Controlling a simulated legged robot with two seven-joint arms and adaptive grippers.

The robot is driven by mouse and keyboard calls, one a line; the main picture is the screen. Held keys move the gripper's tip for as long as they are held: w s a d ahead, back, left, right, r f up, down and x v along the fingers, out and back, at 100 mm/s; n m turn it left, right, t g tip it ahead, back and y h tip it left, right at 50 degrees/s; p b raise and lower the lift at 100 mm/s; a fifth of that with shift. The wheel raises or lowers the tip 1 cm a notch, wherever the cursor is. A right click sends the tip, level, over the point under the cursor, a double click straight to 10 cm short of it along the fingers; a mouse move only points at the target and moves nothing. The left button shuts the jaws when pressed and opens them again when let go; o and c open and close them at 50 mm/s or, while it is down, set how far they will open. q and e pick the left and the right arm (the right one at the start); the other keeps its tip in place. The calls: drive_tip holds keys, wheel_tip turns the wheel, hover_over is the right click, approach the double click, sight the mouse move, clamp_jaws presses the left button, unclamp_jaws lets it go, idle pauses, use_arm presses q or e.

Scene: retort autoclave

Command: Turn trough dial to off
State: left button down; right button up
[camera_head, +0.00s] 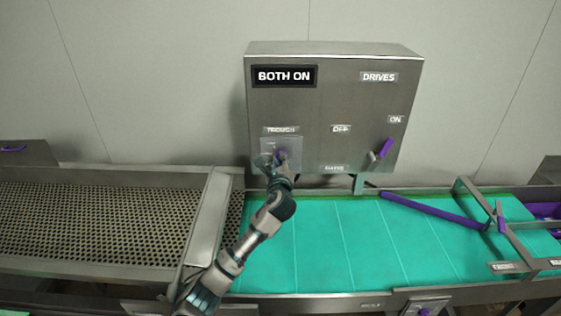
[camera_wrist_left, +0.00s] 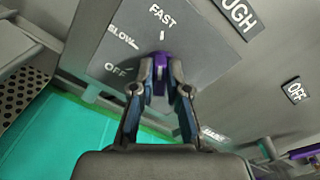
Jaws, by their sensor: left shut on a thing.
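The trough dial is a purple knob (camera_wrist_left: 160,68) on a grey plate (camera_wrist_left: 200,60) marked FAST, SLOW and OFF, under the TROUGH label (camera_head: 281,130) on the steel control box (camera_head: 330,100). My left gripper (camera_wrist_left: 160,80) is shut on the knob, with a finger on each side. In the left wrist view the white mark above the knob points toward FAST. In the head view the left gripper (camera_head: 277,165) covers much of the dial. The display (camera_head: 284,76) reads BOTH ON. My right gripper is not in view.
A second purple-handled switch (camera_head: 381,149) sits at the box's lower right, with ON and OFF labels near it. A green belt (camera_head: 340,245) with a purple diagonal bar (camera_head: 432,209) runs below. A perforated trough (camera_head: 90,220) lies left.

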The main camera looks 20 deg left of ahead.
use_arm(q)
drive_tip(key=shift+f+n+b, duration=0.4)
drive_tip(key=shift+n+b, duration=0.2)
drive_tip(key=shift+n, duration=2.65)
drive_tip(key=shift+f+n+b, duration=0.35)
drive_tip(key=shift+n+b, duration=0.2)
drive_tip(key=shift+n, duration=2.65)
drive_tip(key=shift+f+n+b, duration=0.4)
drive_tip(key=shift+n+b, duration=0.2)
drive_tip(key=shift+n, duration=2.65)
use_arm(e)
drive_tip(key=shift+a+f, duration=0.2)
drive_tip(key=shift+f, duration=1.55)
use_arm(q)
drive_tip(key=c, duration=1.2)
unclamp_jaws()
drive_tip(key=shift+r, duration=0.1)
drive_tip(key=shift+o, duration=0.2)
drive_tip(key=shift+d+r, duration=0.1)
drive_tip(key=shift+r, duration=0.05)
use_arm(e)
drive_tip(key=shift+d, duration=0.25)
